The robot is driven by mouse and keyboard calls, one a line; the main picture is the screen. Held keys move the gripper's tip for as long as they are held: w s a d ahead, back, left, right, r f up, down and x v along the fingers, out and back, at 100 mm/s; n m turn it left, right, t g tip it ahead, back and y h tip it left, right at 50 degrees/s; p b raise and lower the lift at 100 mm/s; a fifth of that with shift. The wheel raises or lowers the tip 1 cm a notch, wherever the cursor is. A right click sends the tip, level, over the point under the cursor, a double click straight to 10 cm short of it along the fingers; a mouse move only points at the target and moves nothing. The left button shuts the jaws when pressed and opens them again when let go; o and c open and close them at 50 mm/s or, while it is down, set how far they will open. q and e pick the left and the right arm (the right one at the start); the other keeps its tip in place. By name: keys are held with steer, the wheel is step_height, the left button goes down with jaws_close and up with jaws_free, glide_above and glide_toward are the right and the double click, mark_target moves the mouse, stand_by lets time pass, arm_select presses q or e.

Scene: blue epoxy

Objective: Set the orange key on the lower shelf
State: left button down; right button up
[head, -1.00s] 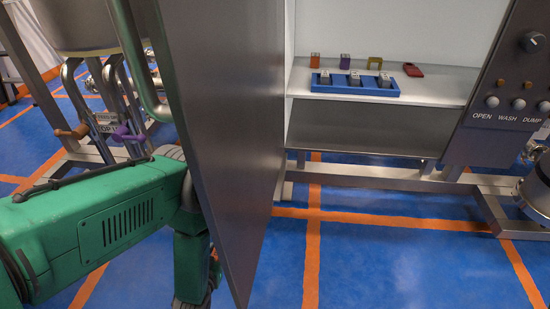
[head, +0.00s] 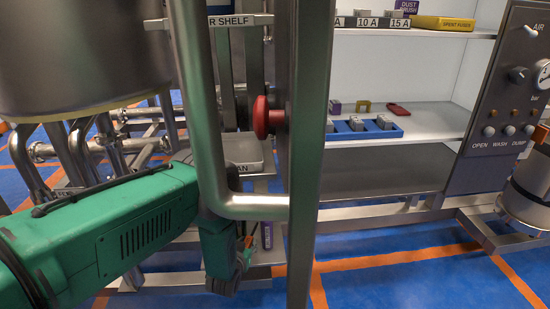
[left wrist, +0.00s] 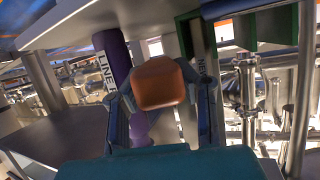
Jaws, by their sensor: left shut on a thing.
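My left gripper (head: 238,265) hangs low behind the door handle in the head view, its fingers partly hidden. In the left wrist view (left wrist: 160,105) its fingers are shut on an orange block-like piece, which I take for the orange key (left wrist: 160,82). In the head view only a small orange bit shows by the fingers. A cabinet stands to the right of the gripper, with a shelf (head: 432,122) below its top shelf (head: 400,31). A flat bottom panel (head: 385,172) lies beneath. The gripper is apart from these, on the other side of the door edge.
The cabinet door (head: 309,150) shows nearly edge-on, with a big handle (head: 215,160) and red knob (head: 267,118). A blue tray (head: 362,131), yellow piece (head: 364,105) and red piece (head: 398,109) occupy the middle shelf. Its right part looks clear. Pipes (head: 75,150) stand left.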

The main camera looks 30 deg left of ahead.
mark_target(250, 247)
arm_select(q)
steer(key=shift+w, duration=0.7)
steer(key=f+b, duration=0.1)
steer(key=f, duration=0.1)
steer(key=f+b, duration=0.2)
steer(key=shift+w+a, duration=0.2)
steer(key=shift+d+r, duration=0.1)
steer(key=shift+r, duration=0.1)
steer(key=shift+f, duration=0.2)
steer(key=c, duration=1.3)
jaws_free()
steer(key=shift+f, duration=0.1)
